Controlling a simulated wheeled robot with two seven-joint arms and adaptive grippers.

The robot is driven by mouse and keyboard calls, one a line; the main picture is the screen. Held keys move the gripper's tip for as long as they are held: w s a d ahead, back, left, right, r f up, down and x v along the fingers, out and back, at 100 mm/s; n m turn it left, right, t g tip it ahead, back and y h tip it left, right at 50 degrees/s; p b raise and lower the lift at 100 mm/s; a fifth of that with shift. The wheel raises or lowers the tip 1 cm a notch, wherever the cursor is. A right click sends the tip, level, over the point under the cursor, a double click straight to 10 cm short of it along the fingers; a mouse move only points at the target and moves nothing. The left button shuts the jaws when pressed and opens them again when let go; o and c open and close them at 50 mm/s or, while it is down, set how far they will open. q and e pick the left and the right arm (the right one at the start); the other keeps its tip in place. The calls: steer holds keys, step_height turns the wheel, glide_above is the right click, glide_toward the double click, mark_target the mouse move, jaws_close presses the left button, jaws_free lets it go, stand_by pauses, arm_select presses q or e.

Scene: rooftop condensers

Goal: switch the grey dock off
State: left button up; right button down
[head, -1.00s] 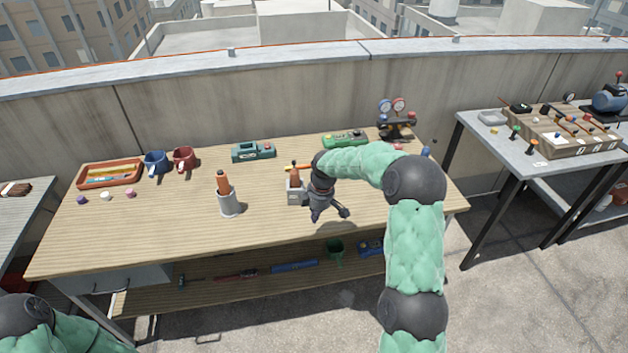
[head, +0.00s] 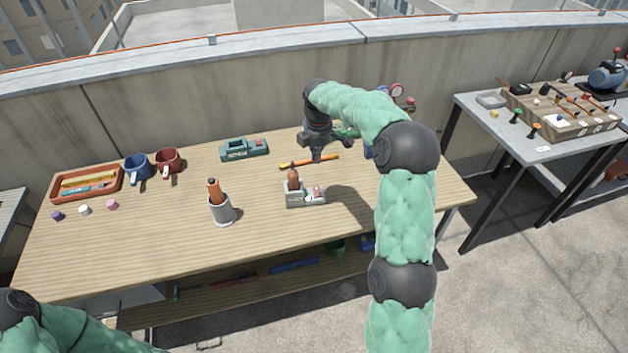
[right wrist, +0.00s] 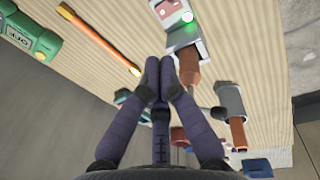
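The grey dock (head: 304,198) stands on the wooden table, near the middle. A brown-handled tool (head: 293,179) stands upright in its left part, and a red part shows on its right part. In the right wrist view the dock (right wrist: 184,38) is at the top, with a pink-red part and a green glowing spot on its face. My right gripper (head: 317,158) is above the table behind the dock and slightly right, apart from it. Its fingers (right wrist: 166,68) are drawn together with nothing between them. My left arm shows at the lower left; its gripper is out of view.
An orange-yellow tool (head: 309,160) lies behind the dock. A teal device (head: 243,149) and a green device (head: 345,132), partly hidden by my arm, stand farther back. A grey cup (head: 222,211) with a brown-handled tool is left. Bare tabletop lies in front.

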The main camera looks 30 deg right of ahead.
mark_target(315, 188)
steer(key=f+b, duration=0.2)
steer(key=f, duration=0.2)
steer(key=w+f+b, duration=0.1)
steer(key=f+b, duration=0.1)
steer(key=f, duration=0.3)
steer(key=f+b, duration=0.1)
steer(key=f, duration=0.4)
steer(key=shift+w+d+b, duration=0.3)
steer(key=shift+w+b, duration=0.1)
steer(key=shift+f+p, duration=0.15)
steer(key=shift+p, duration=0.45)
steer(key=shift+f, duration=0.1)
steer(key=shift+s+a+r, duration=0.25)
steer(key=shift+s+r, duration=0.1)
steer(key=shift+s, duration=0.3)
